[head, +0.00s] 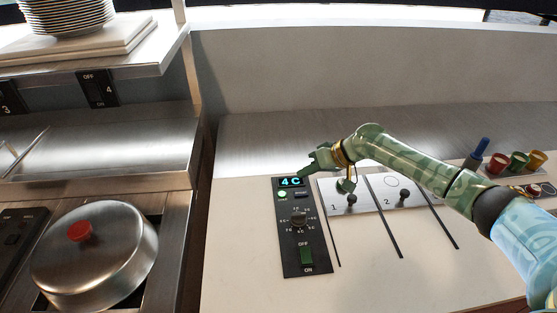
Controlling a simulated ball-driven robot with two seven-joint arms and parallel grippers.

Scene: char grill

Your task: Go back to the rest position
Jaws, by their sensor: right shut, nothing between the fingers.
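My right arm reaches in from the right edge, with a green camouflage pattern and a gold wrist. My right gripper (306,170) is shut and empty, at the top right of the black control panel (294,262). It seems to be just above or beside the panel's display (291,182), which reads "4 C"; I cannot tell whether it touches. A green lamp (282,195) is lit below the display. My left gripper is not in view.
Lever 1 (351,200) and lever 2 (403,194) stand near my right arm. A domed steel lid (110,255), stacked plates (66,14) and colored cups (518,161) stand around. The front counter is clear.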

